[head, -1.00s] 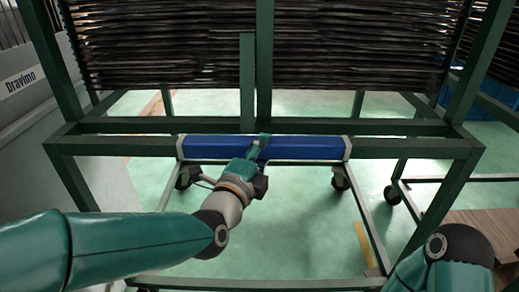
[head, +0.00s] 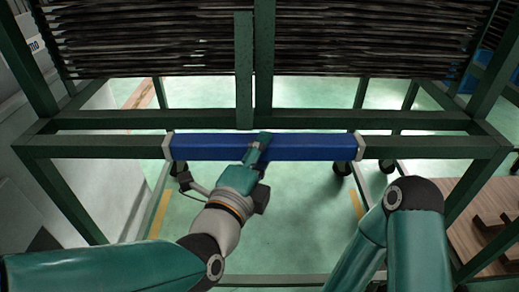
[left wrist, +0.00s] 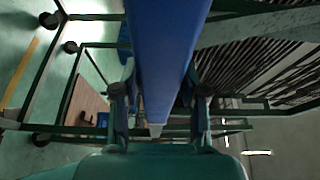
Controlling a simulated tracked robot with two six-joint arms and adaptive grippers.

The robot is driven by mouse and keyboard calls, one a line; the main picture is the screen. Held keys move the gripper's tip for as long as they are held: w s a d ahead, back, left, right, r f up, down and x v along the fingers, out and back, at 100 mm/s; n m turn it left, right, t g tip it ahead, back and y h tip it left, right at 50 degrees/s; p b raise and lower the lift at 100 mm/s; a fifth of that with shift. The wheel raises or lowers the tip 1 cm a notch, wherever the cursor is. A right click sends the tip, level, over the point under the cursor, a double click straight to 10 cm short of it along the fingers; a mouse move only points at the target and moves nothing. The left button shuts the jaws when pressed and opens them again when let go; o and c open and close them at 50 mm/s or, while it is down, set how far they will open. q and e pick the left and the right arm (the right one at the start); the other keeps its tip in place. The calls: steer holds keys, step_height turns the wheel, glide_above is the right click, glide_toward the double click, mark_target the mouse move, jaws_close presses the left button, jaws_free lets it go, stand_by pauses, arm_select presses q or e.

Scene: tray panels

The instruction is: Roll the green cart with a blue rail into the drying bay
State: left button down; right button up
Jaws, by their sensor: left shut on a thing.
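The green cart (head: 90,146) fills the head view, a dark green frame loaded with stacked dark trays (head: 160,45). Its blue rail (head: 310,147) runs across the near side between two pale end brackets. My left gripper (head: 260,142) is shut on the blue rail, a little left of its middle. In the left wrist view the blue rail (left wrist: 165,60) passes between the two fingers of my left gripper (left wrist: 160,105). In the head view my right arm shows at the lower right, and its gripper is out of view. The drying bay cannot be made out.
A pale wall or machine (head: 20,110) stands close at the left. Blue items (head: 478,72) show at the upper right. Pale green floor (head: 290,220) is open beneath the rail.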

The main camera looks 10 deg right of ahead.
arm_select(q)
steer(key=shift+s+d+f, duration=0.25)
steer(key=shift+d+f, duration=0.05)
steer(key=shift+d, duration=0.05)
steer(key=c, duration=0.7)
jaws_free()
steer(key=shift+o, duration=0.4)
steer(key=shift+a+r, duration=0.1)
steer(key=shift+r, duration=0.1)
steer(key=shift+s+a, duration=0.3)
steer(key=shift+s, duration=0.1)
steer(key=v, duration=0.6)
steer(key=shift+s, duration=0.15)
steer(key=shift+a+f, duration=0.1)
